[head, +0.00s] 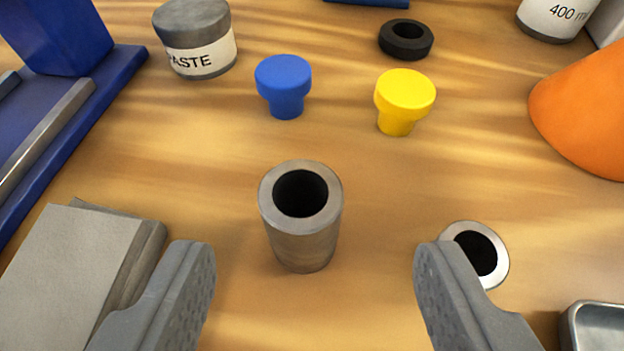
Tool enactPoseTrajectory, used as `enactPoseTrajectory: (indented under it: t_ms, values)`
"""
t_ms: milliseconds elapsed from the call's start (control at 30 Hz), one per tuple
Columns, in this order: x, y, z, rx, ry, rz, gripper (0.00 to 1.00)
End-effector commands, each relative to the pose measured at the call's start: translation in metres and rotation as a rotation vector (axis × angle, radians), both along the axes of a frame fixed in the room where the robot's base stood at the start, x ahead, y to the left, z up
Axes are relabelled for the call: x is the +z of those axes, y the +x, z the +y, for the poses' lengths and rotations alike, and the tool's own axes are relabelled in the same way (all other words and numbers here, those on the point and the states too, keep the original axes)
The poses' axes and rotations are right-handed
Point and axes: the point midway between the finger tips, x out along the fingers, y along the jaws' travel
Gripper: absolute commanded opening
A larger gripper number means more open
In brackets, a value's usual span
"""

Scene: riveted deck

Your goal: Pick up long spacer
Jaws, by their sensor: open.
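The long spacer (302,240) is a grey metal tube with a dark bore. It stands upright on the wooden surface near the middle of the head view. My gripper (315,270) is open, with one grey finger to the left of the tube and one to the right. Both fingers are apart from it, and nothing is between them but the tube, which appears slightly beyond the fingertips. A second, shorter-looking metal ring or spacer (497,263) sits to the right, partly hidden behind the right finger.
Grey folded cloth or pads (70,265) lie close by the left finger. A metal tray (598,325) is at lower right. Behind stand a blue knob (284,85), a yellow knob (404,100), a black ring (406,40), a paste jar (196,40), an orange object (590,110) and a blue fixture (85,130).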

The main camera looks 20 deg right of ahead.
Motion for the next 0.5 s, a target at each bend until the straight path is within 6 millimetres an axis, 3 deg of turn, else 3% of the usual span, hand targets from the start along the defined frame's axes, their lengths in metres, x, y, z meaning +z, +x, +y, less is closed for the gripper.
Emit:
enactPoseTrajectory:
  t_ms: [500]
  values:
    - [-0.021,0.03,-0.01,0.0,0.0,0.001,0.55]
